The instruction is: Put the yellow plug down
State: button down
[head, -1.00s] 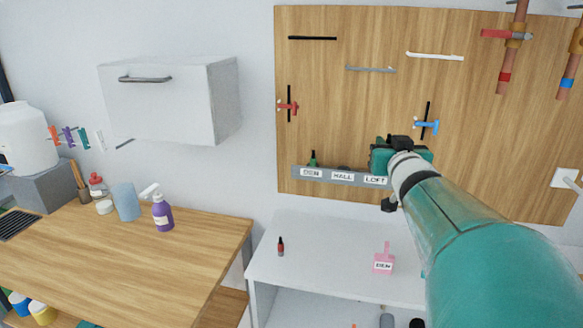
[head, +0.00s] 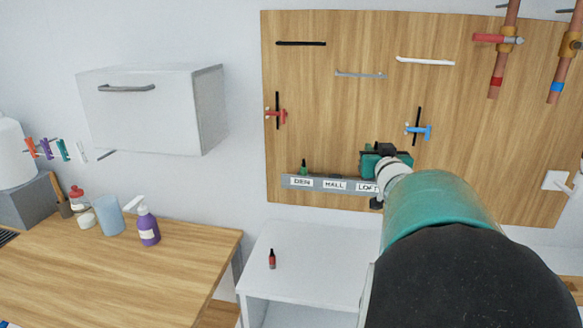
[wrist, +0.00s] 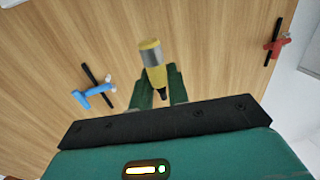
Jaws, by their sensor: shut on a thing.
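My gripper (wrist: 160,88) is shut on the yellow plug (wrist: 152,52) in the wrist view. The plug has a yellow end, a grey band and a dark tip between the green fingers. In the head view my gripper (head: 376,165) is in front of the wooden board, at the LOFT end of a grey rail (head: 313,184). The plug cannot be made out there. The rail carries the labels DEN, HALL and LOFT. A green plug (head: 304,168) stands upright at DEN. A red and black plug (head: 271,259) stands on the white cabinet top (head: 312,268).
The wooden board (head: 330,120) holds a red valve (head: 276,114), a blue valve (head: 418,131), several bars and copper pipes. A purple spray bottle (head: 148,227) and other containers stand on the wooden counter (head: 130,275). My arm hides the cabinet's right side.

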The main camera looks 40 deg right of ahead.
jog(key=w+f, duration=0.1)
jog(key=d+f, duration=0.1)
jog(key=f, duration=0.1)
jog(key=w+d+f, duration=0.1)
jog(key=shift+w+d+f, duration=0.15)
jog(key=shift+w+d, duration=0.1)
jog(key=shift+w, duration=0.05)
jog(key=shift+w+d+f, duration=0.1)
jog(key=shift+w+f, duration=0.05)
jog(key=shift+f, duration=1.6)
jog(key=c, duration=1.4)
grip_release()
jog(key=shift+f, duration=0.15)
jog(key=shift+o, duration=0.2)
